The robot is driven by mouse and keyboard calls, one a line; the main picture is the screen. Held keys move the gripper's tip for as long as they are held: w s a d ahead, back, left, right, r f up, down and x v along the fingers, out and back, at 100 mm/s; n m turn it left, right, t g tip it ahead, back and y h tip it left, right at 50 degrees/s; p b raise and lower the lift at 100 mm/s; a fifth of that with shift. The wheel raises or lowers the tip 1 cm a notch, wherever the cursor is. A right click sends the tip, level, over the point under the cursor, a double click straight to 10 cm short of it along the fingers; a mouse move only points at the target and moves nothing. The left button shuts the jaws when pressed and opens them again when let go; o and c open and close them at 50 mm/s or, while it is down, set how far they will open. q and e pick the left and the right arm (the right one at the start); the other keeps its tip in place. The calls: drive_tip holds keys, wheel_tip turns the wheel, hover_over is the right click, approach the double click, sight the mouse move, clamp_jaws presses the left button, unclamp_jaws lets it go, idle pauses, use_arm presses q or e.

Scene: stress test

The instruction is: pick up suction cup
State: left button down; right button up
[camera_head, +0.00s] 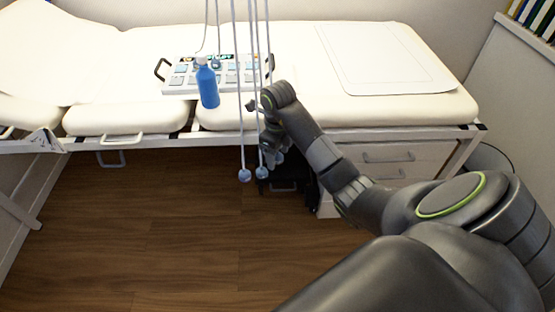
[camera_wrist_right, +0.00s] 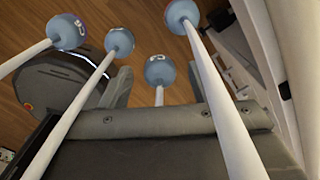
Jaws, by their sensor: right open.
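Several blue-grey suction cups with small labels hang on long white tubes in front of the bed. In the head view, two suction cups (camera_head: 244,176) (camera_head: 262,172) hang low beside my right gripper (camera_head: 270,150), which partly hides others. In the right wrist view, my right gripper (camera_wrist_right: 160,88) is open, its fingers apart. One suction cup (camera_wrist_right: 160,70) appears between the fingertips in the picture; I cannot tell its exact depth. Two more suction cups (camera_wrist_right: 119,41) (camera_wrist_right: 67,31) are to the left, and another (camera_wrist_right: 183,13) is at upper right. My left gripper is out of view.
A cream examination bed (camera_head: 290,65) stands behind the tubes. On it are a blue bottle (camera_head: 208,88), a control panel with handles (camera_head: 182,80) and a white sheet (camera_head: 385,60). A white drawer unit (camera_head: 385,157) stands under the bed. The wooden floor (camera_head: 150,235) is clear at front left.

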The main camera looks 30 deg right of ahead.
idle(0.3)
drive_tip(key=c, duration=1.2)
drive_tip(key=shift+o, duration=0.2)
